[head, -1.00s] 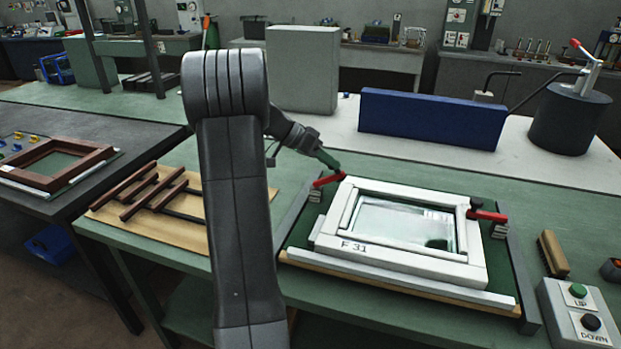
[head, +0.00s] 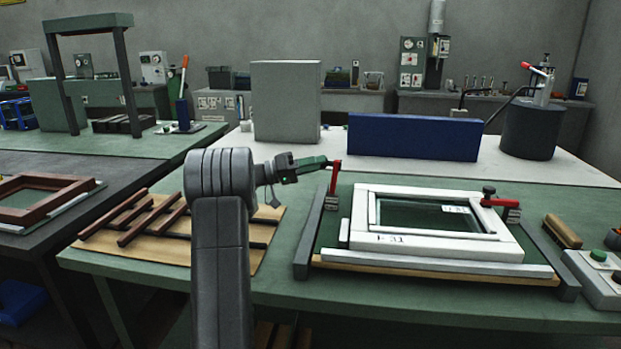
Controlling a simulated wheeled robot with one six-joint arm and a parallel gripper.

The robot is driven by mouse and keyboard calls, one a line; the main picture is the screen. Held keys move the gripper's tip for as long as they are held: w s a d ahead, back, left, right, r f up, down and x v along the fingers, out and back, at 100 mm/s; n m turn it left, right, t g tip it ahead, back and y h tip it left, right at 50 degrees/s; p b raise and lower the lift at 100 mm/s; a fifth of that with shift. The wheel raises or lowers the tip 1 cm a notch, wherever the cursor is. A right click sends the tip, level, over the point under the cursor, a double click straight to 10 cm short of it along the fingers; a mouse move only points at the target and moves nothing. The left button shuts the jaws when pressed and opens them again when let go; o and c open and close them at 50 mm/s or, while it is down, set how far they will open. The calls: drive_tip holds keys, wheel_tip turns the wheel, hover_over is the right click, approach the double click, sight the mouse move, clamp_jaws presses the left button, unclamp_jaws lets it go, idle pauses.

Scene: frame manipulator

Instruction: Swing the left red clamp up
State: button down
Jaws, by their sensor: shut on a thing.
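The left red clamp (head: 335,179) stands at the left side of the white frame (head: 372,241), its red lever upright above a small grey block. My gripper (head: 330,163), with green fingers, is shut on the top of this lever, reaching it from the left. The right red clamp (head: 500,202) lies roughly level at the frame's right side, with a dark knob at its left end. The white frame, marked with dark lettering, holds a glass pane (head: 425,216) and rests on a green board between dark side rails.
Brown wooden bars (head: 130,220) lie on a tan board to the left. A blue block (head: 415,137), a pale grey box (head: 287,103) and a dark cylinder (head: 530,132) stand behind. A brush (head: 562,231) and a button box (head: 597,277) are at the right.

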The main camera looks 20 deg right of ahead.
drive_tip(key=shift+w+a+f+n+h+b, duration=0.35)
drive_tip(key=shift+a+f+h+b, duration=0.1)
drive_tip(key=shift+h+b, duration=0.45)
drive_tip(key=c, duration=1.1)
unclamp_jaws()
drive_tip(key=w+a, duration=0.1)
drive_tip(key=a, duration=0.3)
drive_tip(key=w+a, duration=0.2)
drive_tip(key=a, duration=0.3)
drive_tip(key=w+a+f, duration=0.1)
drive_tip(key=a, duration=0.4)
drive_tip(key=shift+w+a, duration=0.15)
drive_tip(key=shift+w, duration=0.05)
